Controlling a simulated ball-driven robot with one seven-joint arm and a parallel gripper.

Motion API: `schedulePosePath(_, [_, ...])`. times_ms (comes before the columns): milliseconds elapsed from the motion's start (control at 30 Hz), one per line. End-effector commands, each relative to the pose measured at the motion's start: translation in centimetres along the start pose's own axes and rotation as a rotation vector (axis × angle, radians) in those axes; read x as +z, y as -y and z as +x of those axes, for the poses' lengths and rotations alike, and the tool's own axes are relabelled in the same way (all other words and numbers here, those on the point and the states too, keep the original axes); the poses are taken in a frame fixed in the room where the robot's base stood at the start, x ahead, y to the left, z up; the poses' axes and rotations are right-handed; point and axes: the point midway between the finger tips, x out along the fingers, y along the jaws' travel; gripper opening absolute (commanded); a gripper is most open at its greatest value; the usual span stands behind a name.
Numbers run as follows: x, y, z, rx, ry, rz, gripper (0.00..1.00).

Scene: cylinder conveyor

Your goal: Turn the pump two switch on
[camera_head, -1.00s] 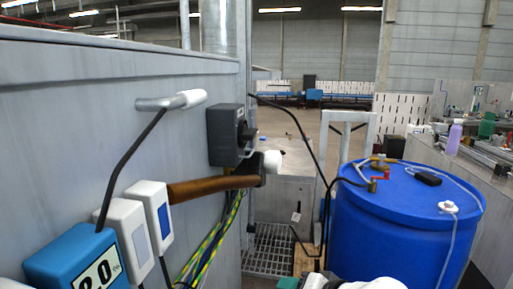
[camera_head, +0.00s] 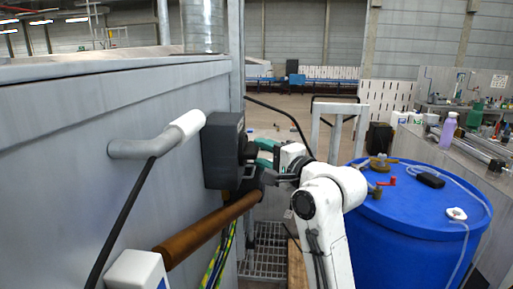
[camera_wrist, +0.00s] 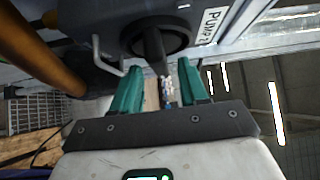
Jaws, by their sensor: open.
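The pump two switch is a dark grey box (camera_head: 223,150) on the metal wall, with a black rotary knob (camera_head: 247,150) on its right face. In the wrist view the box (camera_wrist: 90,18) carries a white label (camera_wrist: 210,25) reading "PUMP 2". The knob (camera_wrist: 153,45) has a round base and a handle that points down in the picture, between my fingers. My gripper (camera_head: 265,153) has green fingers and is open at the knob. In the wrist view my gripper (camera_wrist: 158,85) has one finger on each side of the handle's end. I cannot tell whether they touch it.
A copper-brown pipe (camera_head: 205,232) runs below the box. A grey pipe with a white end (camera_head: 160,143) sticks out from the metal wall (camera_head: 80,180) to the left. A blue barrel (camera_head: 400,245) stands to the right of my arm. Yellow-green cables (camera_head: 217,258) hang below the box.

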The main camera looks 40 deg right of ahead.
Motion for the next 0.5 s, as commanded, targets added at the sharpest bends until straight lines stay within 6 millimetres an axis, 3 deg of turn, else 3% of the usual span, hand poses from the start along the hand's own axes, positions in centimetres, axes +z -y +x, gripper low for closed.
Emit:
schedulePosePath(200, [0.0, 0.1, 2.4, 0.001, 0.0, 0.0, 0.44])
schedulePosePath(500, [0.0, -0.1, 2.9, 0.001, 0.0, -0.001, 0.44])
